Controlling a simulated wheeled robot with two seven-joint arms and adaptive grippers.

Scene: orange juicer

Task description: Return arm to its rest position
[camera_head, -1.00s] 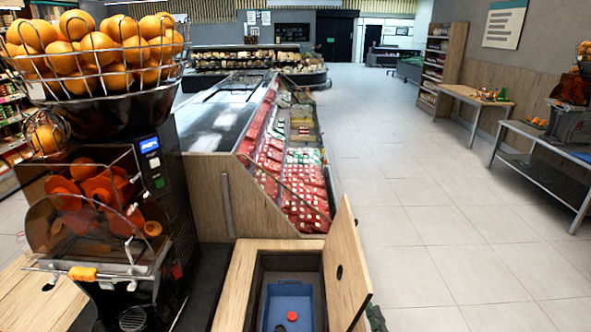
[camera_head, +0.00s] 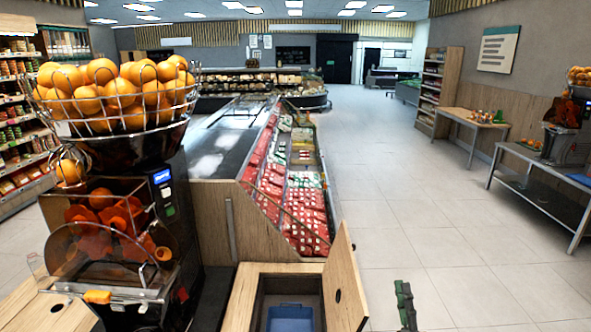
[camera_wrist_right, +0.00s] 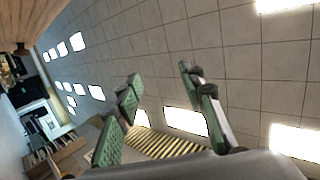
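My right gripper (camera_head: 405,306) shows at the bottom of the head view, to the right of the open wooden lid, over the floor. In the right wrist view its two green-padded fingers (camera_wrist_right: 162,92) stand well apart with nothing between them, and the ceiling shows behind them. The orange juicer (camera_head: 125,235) stands at the left with a wire basket of oranges (camera_head: 118,95) on top. My left gripper is in neither view.
A wooden bin (camera_head: 243,297) with its lid (camera_head: 344,280) raised holds a blue container (camera_head: 289,318). The tiled floor (camera_head: 400,180) to the right is clear up to a metal side table (camera_head: 540,190).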

